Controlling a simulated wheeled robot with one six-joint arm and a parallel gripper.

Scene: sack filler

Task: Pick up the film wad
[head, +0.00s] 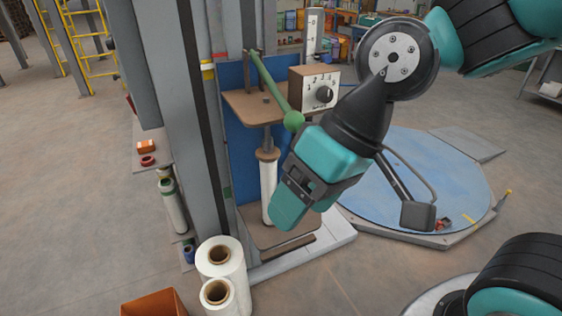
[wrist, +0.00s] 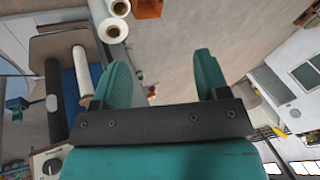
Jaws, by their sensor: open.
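I cannot make out a film wad in either view. My gripper (head: 290,208) hangs in front of the wrapping machine's film carriage in the head view, pointing down and left. In the wrist view my gripper (wrist: 162,65) has its two green fingers wide apart, with nothing between them but the distant floor. My arm and gripper hide part of the machine and of the floor behind them.
A white film roll (head: 268,190) stands upright in the machine beside my gripper. A green lever (head: 270,85) and a dial box (head: 315,88) are close above. Film rolls (head: 220,262) and an orange bin (head: 153,303) stand on the floor. A blue turntable (head: 440,180) lies right.

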